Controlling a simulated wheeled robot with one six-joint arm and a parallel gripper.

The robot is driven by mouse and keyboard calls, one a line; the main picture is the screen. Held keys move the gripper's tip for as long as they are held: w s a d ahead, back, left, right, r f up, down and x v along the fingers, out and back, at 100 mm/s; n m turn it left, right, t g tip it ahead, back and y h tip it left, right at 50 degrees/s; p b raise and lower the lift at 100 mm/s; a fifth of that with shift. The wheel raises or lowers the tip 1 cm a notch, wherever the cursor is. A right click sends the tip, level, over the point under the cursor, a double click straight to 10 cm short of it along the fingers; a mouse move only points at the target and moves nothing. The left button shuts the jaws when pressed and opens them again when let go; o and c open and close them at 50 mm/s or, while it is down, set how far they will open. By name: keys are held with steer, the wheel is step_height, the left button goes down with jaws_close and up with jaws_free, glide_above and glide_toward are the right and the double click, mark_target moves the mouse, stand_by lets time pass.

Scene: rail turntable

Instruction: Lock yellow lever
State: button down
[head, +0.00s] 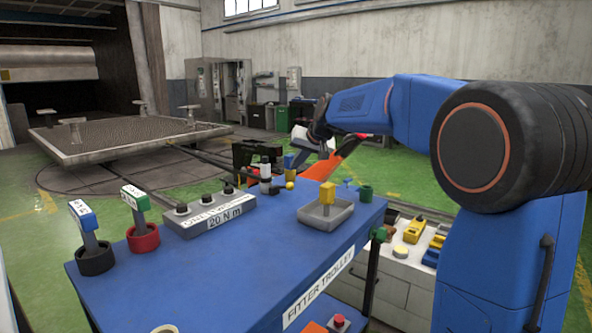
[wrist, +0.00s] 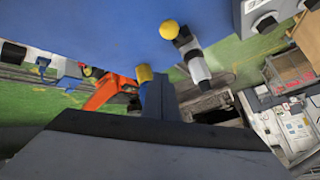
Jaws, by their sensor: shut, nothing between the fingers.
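A small yellow ball (head: 289,185), which looks like the knob of the yellow lever, is at the far edge of the blue trolley top. It also shows in the wrist view (wrist: 168,29), with a white and black cylinder (wrist: 197,66) beside it. I cannot tell whether they join, nor whether the lever is locked. My gripper (wrist: 150,78) is shut and empty. Its narrow blue and grey fingers, one yellow-tipped, point toward the trolley top, apart from the ball. In the head view the fingers seem to show just beyond the ball, but small.
An orange part (wrist: 107,93) is left of the fingers in the wrist view.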

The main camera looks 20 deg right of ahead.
steer(key=s+d+f, duration=0.1)
steer(key=s+d, duration=0.2)
steer(key=s, duration=0.6)
steer(key=shift+d+f, duration=0.3)
steer(key=shift+d, duration=0.05)
steer(key=shift+s, duration=0.1)
